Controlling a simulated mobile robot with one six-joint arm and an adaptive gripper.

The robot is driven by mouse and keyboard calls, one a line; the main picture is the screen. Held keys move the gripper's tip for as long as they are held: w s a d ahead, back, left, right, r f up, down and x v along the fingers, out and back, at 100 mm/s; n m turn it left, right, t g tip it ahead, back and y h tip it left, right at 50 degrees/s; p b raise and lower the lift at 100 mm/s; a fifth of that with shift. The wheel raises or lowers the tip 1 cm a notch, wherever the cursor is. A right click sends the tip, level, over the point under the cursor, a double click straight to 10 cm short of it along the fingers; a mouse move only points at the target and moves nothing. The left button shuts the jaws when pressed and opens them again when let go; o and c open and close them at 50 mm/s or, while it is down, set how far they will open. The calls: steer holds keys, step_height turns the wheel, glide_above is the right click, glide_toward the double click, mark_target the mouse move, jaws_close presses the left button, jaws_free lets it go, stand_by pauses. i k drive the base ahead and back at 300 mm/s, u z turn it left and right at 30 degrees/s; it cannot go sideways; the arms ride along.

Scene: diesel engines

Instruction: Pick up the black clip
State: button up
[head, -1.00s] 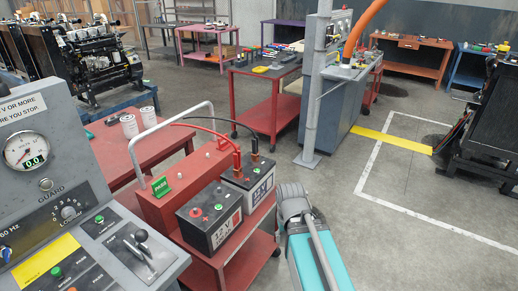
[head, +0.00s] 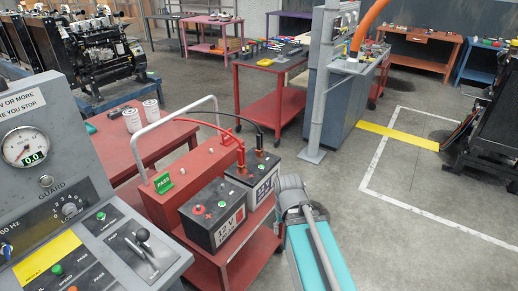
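The black clip (head: 259,141) stands on the rear battery (head: 250,182), at the end of a black cable that loops over from the left. A red clip (head: 240,146) on a red cable stands just left of it. Both clips show copper-coloured lower ends. A second battery (head: 212,216) with a red post sits in front, apart from the clips. My teal and grey arm shows at the bottom, right of the batteries. My gripper is out of view, so its opening cannot be seen.
The batteries sit on a red cart (head: 232,272) beside a red charger box (head: 187,185) with a grey handle (head: 143,150). A grey control panel (head: 82,245) fills the lower left. A grey post (head: 321,85) stands behind. Floor to the right is open.

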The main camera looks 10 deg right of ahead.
mark_target(259, 151)
steer(key=k, duration=0.5)
steer(key=z, duration=1.45)
steer(key=i, duration=1.65)
steer(key=u, duration=0.05)
